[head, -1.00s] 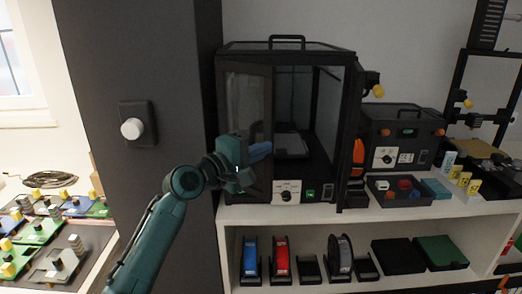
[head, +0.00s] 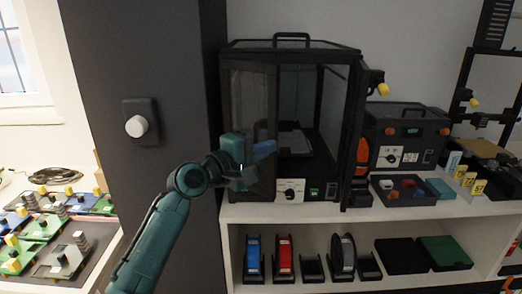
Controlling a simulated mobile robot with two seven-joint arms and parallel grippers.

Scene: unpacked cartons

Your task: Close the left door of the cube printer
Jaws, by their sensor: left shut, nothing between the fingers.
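The cube printer (head: 325,192) is a black box frame with clear panels, standing on the white shelf. Its left door (head: 252,100), a dark tinted panel in a black frame, covers the left part of the front. The right part of the front shows the inside and the print bed (head: 294,140). My left gripper (head: 262,149) is shut and empty in front of the left door, its blue fingertips close to the door's free edge. I cannot tell whether they touch it. My right gripper is not in view.
A dark pillar (head: 150,210) with a white knob (head: 137,127) stands just left of the printer. A smaller black machine (head: 404,135) and a parts tray (head: 404,197) sit to its right. Spools (head: 283,258) stand on the lower shelf.

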